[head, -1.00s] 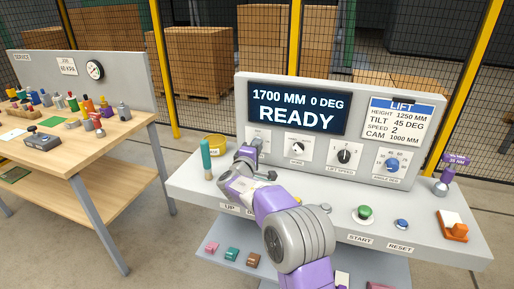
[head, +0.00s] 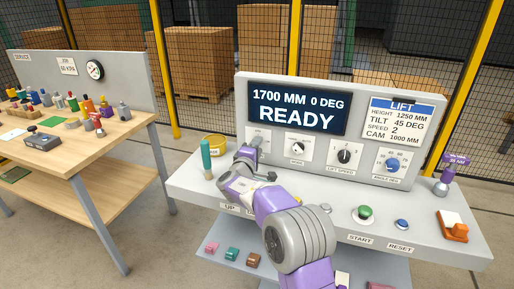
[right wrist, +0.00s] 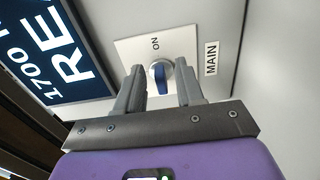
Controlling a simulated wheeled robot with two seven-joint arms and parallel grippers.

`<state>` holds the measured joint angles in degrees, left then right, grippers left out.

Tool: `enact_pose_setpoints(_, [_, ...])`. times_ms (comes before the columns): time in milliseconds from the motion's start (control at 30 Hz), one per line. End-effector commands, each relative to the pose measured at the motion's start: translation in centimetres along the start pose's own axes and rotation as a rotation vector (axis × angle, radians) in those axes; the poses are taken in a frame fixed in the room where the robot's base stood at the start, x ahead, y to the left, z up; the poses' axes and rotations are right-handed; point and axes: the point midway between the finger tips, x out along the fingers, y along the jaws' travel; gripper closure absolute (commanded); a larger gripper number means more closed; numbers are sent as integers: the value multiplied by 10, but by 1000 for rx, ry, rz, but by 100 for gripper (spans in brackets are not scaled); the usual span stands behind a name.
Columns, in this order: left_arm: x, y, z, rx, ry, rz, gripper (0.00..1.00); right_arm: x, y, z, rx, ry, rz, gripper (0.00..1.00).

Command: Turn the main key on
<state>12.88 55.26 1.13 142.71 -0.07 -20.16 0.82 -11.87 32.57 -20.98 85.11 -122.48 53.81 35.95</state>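The main key is a blue-handled switch (right wrist: 160,78) on a pale square plate, with an "ON" mark beside it and a "MAIN" label; it shows in the right wrist view. My right gripper (right wrist: 162,82) is open, one finger on each side of the blue handle, with a gap visible on both sides. In the head view my right gripper (head: 254,146) is at the left end of the console panel and hides the key. The display (head: 297,108) above reads "READY". My left gripper is not in view.
The grey console (head: 430,220) carries a green-topped lever (head: 206,158), a lift speed knob (head: 344,156), a blue knob (head: 392,165), a green start button (head: 365,212) and an orange switch (head: 453,229). A wooden bench (head: 90,150) with small parts stands at left.

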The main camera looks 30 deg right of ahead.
Motion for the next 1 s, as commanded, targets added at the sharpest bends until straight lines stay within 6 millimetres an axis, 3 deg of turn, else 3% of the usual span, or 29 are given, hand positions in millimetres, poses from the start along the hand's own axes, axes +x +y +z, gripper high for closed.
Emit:
enact_pose_setpoints(500, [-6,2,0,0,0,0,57,-68,1,-1,0,2,0,63])
enact_pose_setpoints(1000, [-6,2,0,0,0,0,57,-73,0,0,1,1,0,63])
